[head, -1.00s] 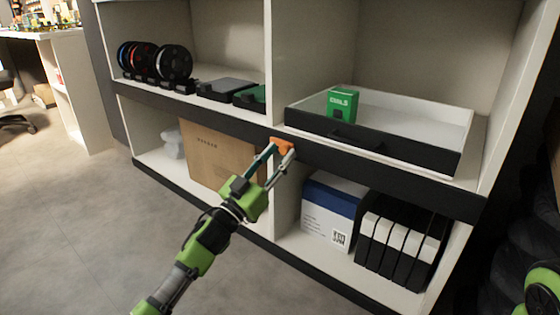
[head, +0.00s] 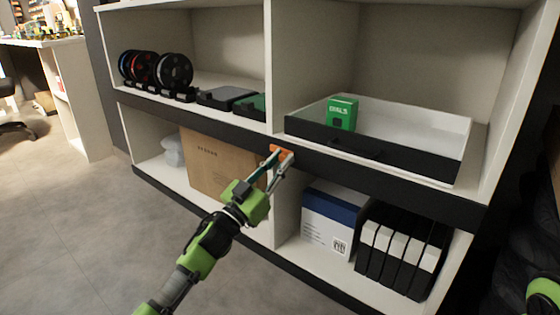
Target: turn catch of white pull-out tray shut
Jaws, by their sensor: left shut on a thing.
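The white pull-out tray (head: 405,118) with a black front (head: 375,153) sits in the upper right compartment of the shelf. A small green box (head: 342,112) stands in it. The orange catch (head: 281,152) is on the black rail by the middle divider, just below the tray's left front corner. It looks tilted. My left gripper (head: 280,164) is shut on the catch, its fingers reaching up from below left and hiding part of it.
Black spools (head: 174,70) and dark flat trays (head: 227,93) sit in the upper left compartment. Below are a brown carton (head: 215,165), a blue-and-white box (head: 328,218) and a row of black-and-white cases (head: 398,245). Grey floor (head: 80,240) is clear at the left.

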